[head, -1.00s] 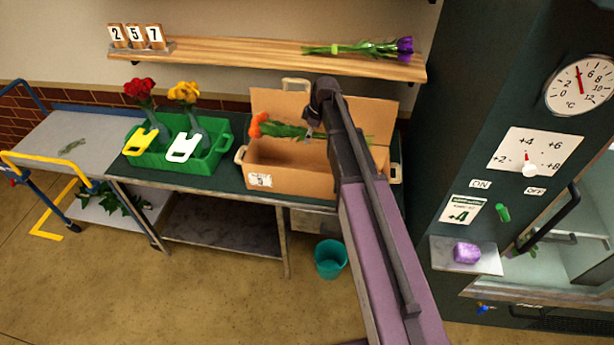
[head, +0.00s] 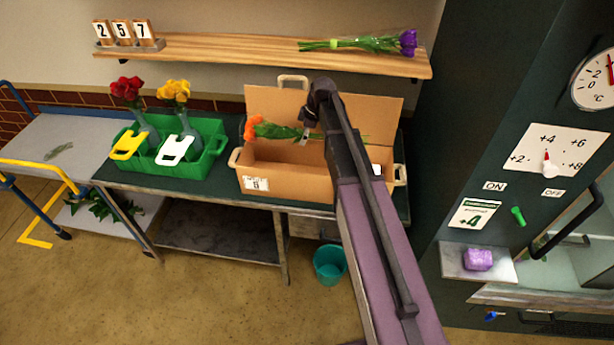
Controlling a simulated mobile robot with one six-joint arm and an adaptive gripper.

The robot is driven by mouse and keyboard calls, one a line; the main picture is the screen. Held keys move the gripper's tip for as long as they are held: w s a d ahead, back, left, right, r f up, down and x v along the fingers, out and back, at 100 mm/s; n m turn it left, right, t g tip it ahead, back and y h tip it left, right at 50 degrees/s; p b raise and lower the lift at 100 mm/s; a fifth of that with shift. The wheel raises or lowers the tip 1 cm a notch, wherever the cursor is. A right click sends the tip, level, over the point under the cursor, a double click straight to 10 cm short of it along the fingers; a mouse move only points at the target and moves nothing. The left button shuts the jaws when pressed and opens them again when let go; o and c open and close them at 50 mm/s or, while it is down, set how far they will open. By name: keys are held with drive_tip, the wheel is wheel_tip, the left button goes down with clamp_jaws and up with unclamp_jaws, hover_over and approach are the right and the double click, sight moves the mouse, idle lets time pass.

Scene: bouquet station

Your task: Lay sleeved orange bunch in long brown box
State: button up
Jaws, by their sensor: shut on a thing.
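The orange bunch (head: 255,127) lies roughly level over the long brown box (head: 280,186), orange heads to the left and green stems to the right. My gripper (head: 306,136) is shut on the stems near their middle; the arm hides part of them. I cannot tell whether the bunch touches the box floor or hangs just above it. The brown box is open, its lid raised at the back, and stands on the dark green bench top. A clear sleeve is too small to make out.
A green crate (head: 208,163) with red and yellow flowers in vases stands left of the box. A shelf (head: 230,48) above holds a purple bunch (head: 370,43). A dark cabinet (head: 468,130) stands close on the right. A teal bucket (head: 330,264) is on the floor.

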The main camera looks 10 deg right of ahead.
wheel_tip(320, 180, down, 6)
drive_tip(key=b, duration=0.6)
drive_tip(key=shift+f, duration=0.15)
drive_tip(key=shift+f+b, duration=1.85)
drive_tip(key=shift+b, duration=0.1)
drive_tip(key=shift+f+b, duration=0.6)
drive_tip(key=o, duration=1.2)
drive_tip(key=shift+c, duration=0.2)
drive_tip(key=shift+r, duration=0.15)
